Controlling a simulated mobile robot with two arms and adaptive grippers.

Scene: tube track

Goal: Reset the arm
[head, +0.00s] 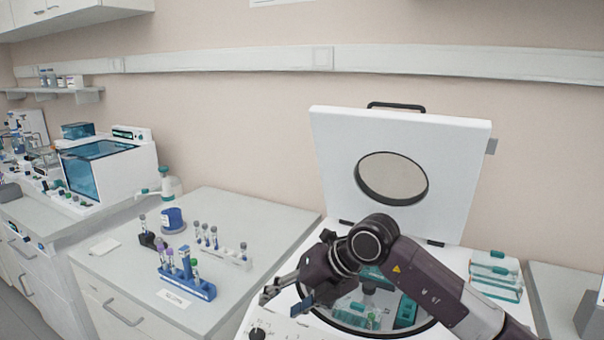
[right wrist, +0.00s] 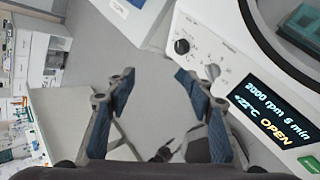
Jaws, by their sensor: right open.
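My right arm reaches in from the lower right in the head view, across the open bowl of a white centrifuge (head: 262,318). My right gripper (head: 287,299) is near the bowl's left side, above the centrifuge's front left. In the right wrist view, the right gripper (right wrist: 154,78) has its two blue-padded fingers apart with nothing between them. The centrifuge lid (head: 330,150) stands raised, with a round window and a black handle. The arm hides part of the bowl and rotor. My left gripper is not in view.
A blue tube rack (head: 188,285) and a white tube rack (head: 226,254) stand on the counter to the left. Teal-lidded boxes (head: 496,277) sit right of the bowl. The centrifuge display (right wrist: 265,115) reads "2000 rpm 5 min" and "OPEN".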

